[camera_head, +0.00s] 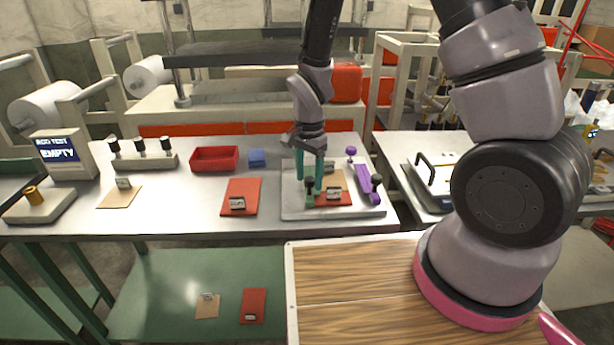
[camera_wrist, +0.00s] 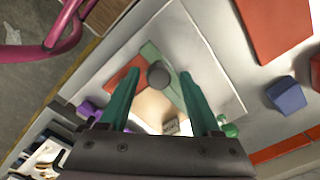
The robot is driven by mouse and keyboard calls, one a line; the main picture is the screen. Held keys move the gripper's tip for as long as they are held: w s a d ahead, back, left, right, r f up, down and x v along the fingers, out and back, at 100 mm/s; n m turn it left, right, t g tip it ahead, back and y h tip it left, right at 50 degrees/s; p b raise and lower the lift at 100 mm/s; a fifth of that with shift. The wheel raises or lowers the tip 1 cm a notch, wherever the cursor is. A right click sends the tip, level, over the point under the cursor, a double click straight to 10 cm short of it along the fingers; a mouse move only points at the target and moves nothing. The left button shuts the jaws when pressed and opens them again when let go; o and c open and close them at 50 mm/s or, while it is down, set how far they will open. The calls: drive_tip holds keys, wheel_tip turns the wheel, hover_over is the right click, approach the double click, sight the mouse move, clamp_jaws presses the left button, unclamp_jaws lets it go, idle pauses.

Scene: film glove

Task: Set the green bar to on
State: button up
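The green bar (camera_head: 309,198) sits at the left of a pale grey plate (camera_head: 350,211) on the table, with a dark round knob at one end. In the wrist view the green bar (camera_wrist: 150,52) lies under my gripper, and its dark knob (camera_wrist: 158,75) shows between the fingertips. My gripper (camera_head: 312,174) points down over the bar. It also shows in the wrist view (camera_wrist: 160,73), with its two teal fingers apart, one each side of the knob. I cannot tell whether they touch it. No on marking is legible.
A purple bar (camera_head: 366,185) with a knob lies at the plate's right. A red card (camera_head: 334,200) with a small sign is beside the green bar. A red card (camera_head: 241,192), blue block (camera_head: 257,157) and red tray (camera_head: 214,169) lie left of the plate.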

drive_tip(key=shift+r, duration=0.1)
wheel_tip(320, 180, up, 11)
drive_tip(key=shift+f, duration=0.2)
idle(0.5)
drive_tip(key=s+d+r+n+t+y, duration=0.1)
drive_tip(key=d+r+t, duration=0.1)
drive_tip(key=d+r, duration=0.45)
drive_tip(key=s+d+r+n+t+y, duration=0.1)
drive_tip(key=d+r, duration=0.3)
drive_tip(key=r, duration=0.6)
drive_tip(key=s+d+r+n+t, duration=0.3)
drive_tip(key=s+d+r+t, duration=0.1)
drive_tip(key=s+d+r, duration=0.3)
wheel_tip(320, 180, up, 2)
drive_tip(key=shift+s+d, duration=0.15)
drive_tip(key=shift+s, duration=1.1)
